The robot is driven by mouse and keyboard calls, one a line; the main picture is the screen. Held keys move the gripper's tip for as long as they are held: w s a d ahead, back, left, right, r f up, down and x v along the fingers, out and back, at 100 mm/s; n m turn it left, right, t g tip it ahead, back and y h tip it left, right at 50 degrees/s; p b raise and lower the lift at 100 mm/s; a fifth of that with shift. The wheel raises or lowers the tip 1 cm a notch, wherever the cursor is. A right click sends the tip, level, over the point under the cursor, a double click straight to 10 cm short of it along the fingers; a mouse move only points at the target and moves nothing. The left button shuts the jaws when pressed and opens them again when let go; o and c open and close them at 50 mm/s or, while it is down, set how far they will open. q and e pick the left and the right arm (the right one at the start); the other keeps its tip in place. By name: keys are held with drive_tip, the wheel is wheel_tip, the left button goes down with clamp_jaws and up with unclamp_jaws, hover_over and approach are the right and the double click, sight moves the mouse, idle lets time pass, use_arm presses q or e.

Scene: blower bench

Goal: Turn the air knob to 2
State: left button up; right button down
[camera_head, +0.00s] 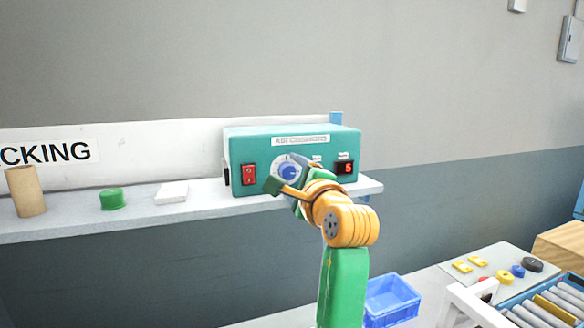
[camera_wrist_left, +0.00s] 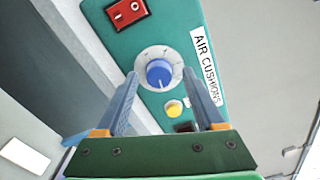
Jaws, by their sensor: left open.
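The air knob (camera_head: 287,171) is blue and sits on a white round dial on the front of the teal air cushion machine (camera_head: 240,146). It also shows in the left wrist view (camera_wrist_left: 159,72), with a pale pointer line; I cannot read the dial's numbers. The red display (camera_head: 346,168) on the machine reads 5. My left gripper (camera_head: 285,188) is in front of the machine, just below the knob in the head view. In the left wrist view its open fingers (camera_wrist_left: 160,80) lie on either side of the knob, which appears between the tips. I cannot tell whether they touch it.
A red rocker switch (camera_head: 249,174) is left of the knob. A yellow button (camera_wrist_left: 174,109) is on the same panel. The shelf (camera_head: 140,214) also bears a cardboard tube (camera_head: 26,192), a green roll (camera_head: 113,199) and a white block (camera_head: 171,192). A blue crate (camera_head: 392,300) stands below.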

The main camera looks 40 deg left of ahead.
use_arm(q)
drive_tip(key=shift+w+a+f, duration=0.2)
drive_tip(key=shift+a, duration=0.1)
drive_tip(key=shift+c, duration=0.2)
drive_tip(key=shift+d+r, duration=0.1)
drive_tip(key=shift+d, duration=0.05)
clamp_jaws()
use_arm(e)
drive_tip(key=shift+w+a+f, duration=0.1)
drive_tip(key=shift+a, duration=0.25)
